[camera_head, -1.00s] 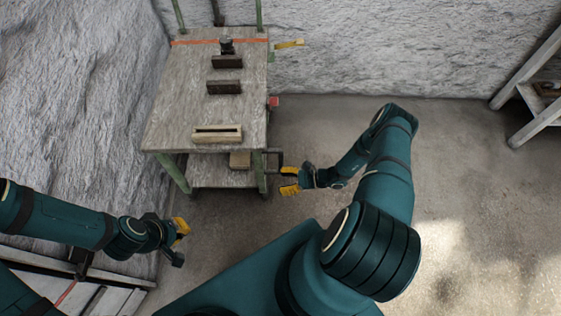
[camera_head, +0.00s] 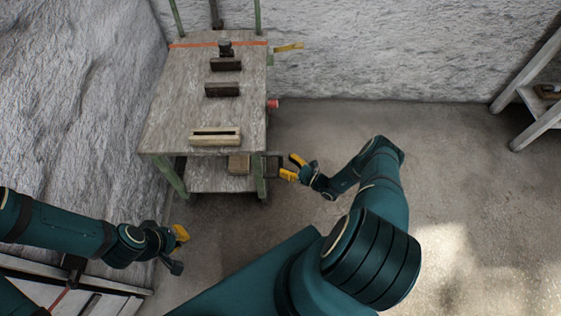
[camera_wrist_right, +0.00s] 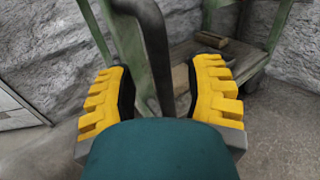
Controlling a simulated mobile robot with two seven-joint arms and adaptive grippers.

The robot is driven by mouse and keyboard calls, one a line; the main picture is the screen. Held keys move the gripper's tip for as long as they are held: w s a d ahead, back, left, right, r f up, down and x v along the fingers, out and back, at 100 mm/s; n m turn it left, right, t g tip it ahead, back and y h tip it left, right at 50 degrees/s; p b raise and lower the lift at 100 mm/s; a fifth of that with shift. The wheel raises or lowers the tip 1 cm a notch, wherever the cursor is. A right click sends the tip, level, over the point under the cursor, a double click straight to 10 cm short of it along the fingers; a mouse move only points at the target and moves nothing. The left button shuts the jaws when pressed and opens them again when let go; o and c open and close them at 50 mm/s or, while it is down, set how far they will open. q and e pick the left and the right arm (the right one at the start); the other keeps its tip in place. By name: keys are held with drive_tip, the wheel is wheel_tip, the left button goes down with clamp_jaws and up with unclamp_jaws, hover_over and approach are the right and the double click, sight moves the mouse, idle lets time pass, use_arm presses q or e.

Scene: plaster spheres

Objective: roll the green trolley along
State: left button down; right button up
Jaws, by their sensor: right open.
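The green trolley has green posts and a worn grey top (camera_head: 170,115), with a lower shelf (camera_head: 205,180). It stands against the rock wall. A dark handle bar (camera_head: 273,165) sticks out at its near right corner. My right gripper (camera_head: 292,168) is open beside this handle. In the right wrist view the dark bar (camera_wrist_right: 152,50) runs down between the spread yellow fingers (camera_wrist_right: 160,95), with gaps to both pads; whether it is fully between them in depth is unclear. My left gripper (camera_head: 180,250) is open and empty at the lower left, away from the trolley.
On the trolley's top lie a pale slotted block (camera_head: 215,136), two dark blocks and a small dark object. A brown block (camera_head: 238,164) rests on the lower shelf. A grey wooden rack (camera_head: 535,95) stands at the right. The floor (camera_head: 460,170) between is clear.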

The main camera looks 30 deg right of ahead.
sight(281, 161)
drive_tip(key=shift+x, duration=1.65)
clamp_jaws()
